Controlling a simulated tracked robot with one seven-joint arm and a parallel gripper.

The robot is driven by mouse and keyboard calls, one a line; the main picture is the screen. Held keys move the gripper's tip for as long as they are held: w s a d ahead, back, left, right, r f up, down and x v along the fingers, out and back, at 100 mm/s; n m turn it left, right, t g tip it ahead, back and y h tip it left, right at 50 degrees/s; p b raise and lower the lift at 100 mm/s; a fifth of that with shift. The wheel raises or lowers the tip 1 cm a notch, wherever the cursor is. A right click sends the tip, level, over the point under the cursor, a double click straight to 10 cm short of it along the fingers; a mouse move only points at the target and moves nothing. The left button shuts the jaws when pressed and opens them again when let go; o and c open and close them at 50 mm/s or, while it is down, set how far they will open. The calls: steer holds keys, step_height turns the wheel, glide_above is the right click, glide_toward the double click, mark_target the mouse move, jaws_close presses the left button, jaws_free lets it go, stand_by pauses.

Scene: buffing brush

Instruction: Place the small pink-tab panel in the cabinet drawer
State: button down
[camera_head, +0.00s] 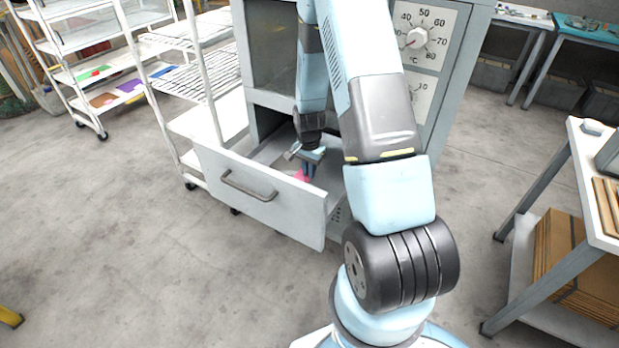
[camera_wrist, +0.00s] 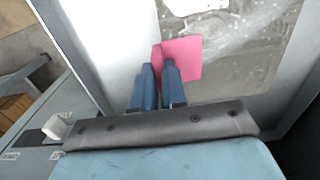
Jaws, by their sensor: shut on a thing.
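The drawer (camera_head: 262,190) of the grey cabinet (camera_head: 455,60) is pulled open, its handle facing the front. My gripper (camera_head: 309,172) points down into the drawer opening, behind the front panel. It is shut on the pink panel (camera_head: 300,176), which shows only as a small pink patch. In the wrist view the blue fingers (camera_wrist: 160,72) are close together with the flat pink panel (camera_wrist: 184,59) between and beyond their tips. The panel is over the drawer's shiny grey interior (camera_wrist: 240,50). I cannot tell whether it touches the drawer floor.
A white wire rack (camera_head: 190,85) stands close to the drawer's left. Dials (camera_head: 418,38) are on the cabinet front. A workbench (camera_head: 590,190) with cardboard below is at the right. The floor (camera_head: 110,240) at front left is clear.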

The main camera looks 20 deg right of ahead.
steer(key=shift+f, duration=1.8)
steer(key=c, duration=1.2)
jaws_free()
